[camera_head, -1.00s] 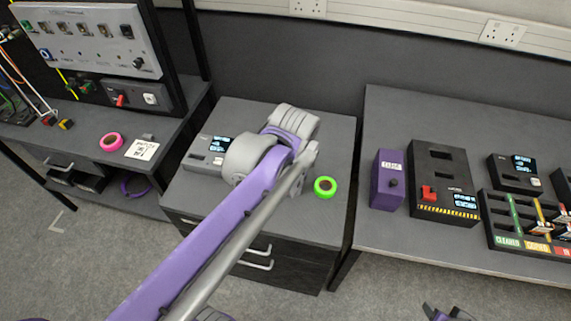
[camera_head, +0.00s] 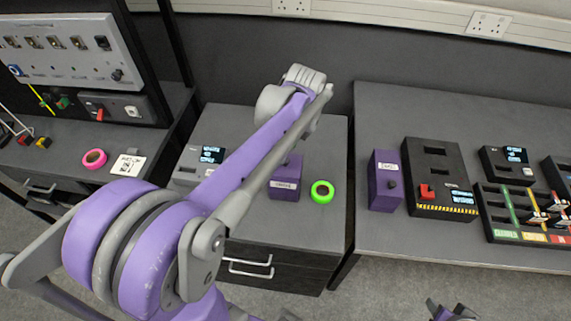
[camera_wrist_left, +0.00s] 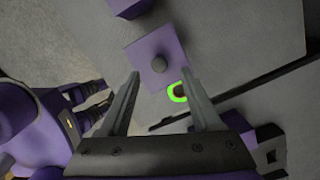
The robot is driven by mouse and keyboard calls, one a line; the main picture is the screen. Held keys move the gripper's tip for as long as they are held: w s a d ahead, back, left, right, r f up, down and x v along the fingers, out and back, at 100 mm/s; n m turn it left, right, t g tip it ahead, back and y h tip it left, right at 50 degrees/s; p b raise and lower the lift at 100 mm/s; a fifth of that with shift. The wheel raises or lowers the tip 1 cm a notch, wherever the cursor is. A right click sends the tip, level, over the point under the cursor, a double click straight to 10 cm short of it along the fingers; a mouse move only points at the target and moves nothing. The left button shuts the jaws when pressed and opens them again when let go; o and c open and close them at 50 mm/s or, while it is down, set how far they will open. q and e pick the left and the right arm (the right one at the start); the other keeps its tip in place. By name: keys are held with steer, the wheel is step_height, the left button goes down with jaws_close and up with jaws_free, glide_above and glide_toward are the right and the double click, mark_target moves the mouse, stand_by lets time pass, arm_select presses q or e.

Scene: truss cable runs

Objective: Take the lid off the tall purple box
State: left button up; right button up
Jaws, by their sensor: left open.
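A purple box (camera_head: 285,184) with a white label stands on the middle cabinet, partly behind my left arm. In the left wrist view a purple lid with a round grey knob (camera_wrist_left: 160,63) lies beyond my fingertips, beside the green tape. My left gripper (camera_wrist_left: 160,80) is open and empty, its fingers apart on either side of the view of the lid. In the head view its fingers are hidden behind my arm. My right gripper (camera_head: 451,312) shows at the bottom edge, fingers apart.
A green tape roll (camera_head: 322,192) lies right of the box. A grey device (camera_head: 188,170) is at the cabinet's left. A black device with a red switch (camera_head: 440,180) stands on the right table (camera_head: 400,235). A pink tape roll (camera_head: 94,158) lies on the left bench.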

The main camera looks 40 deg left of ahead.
mark_target(286, 163)
arm_select(q)
steer(key=f, duration=0.4)
steer(key=shift+s+a, duration=0.1)
steer(key=shift+a, duration=0.25)
jaws_close()
